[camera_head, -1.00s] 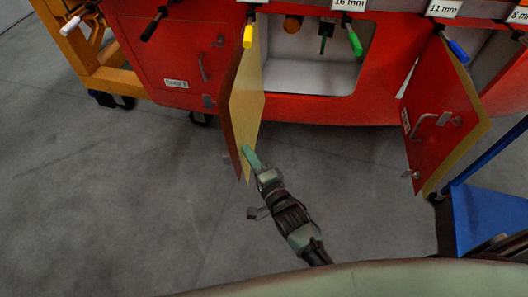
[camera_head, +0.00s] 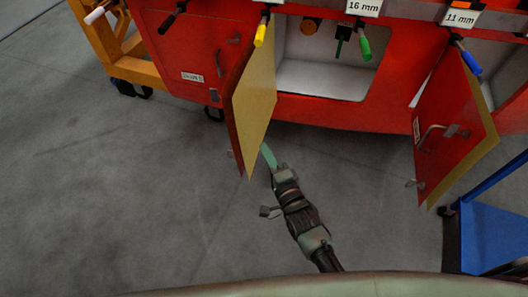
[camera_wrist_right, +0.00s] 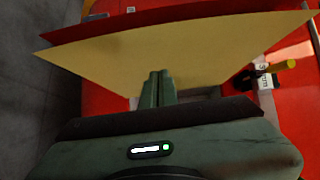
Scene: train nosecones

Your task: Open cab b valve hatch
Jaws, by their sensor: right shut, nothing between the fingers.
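An open hatch door (camera_head: 255,100) hangs on the left of a white-lined recess (camera_head: 318,80) in the red nosecone. Its cream inner face is turned right; a thin red outer side shows at its left. My right gripper (camera_head: 268,156) is shut and empty, its fingertips close to the lower right edge of this door; contact cannot be told. In the right wrist view the shut fingers (camera_wrist_right: 158,88) stand in front of the cream door face (camera_wrist_right: 190,50). Inside the recess a green-handled valve (camera_head: 341,42) shows. My left gripper is not in view.
A second open red door (camera_head: 445,130) with a handle stands at the right. Colored tool handles hang above, including yellow (camera_head: 260,34) and green (camera_head: 364,48). A blue cart (camera_head: 495,235) is at lower right, an orange frame (camera_head: 125,65) at upper left. Floor at left is clear.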

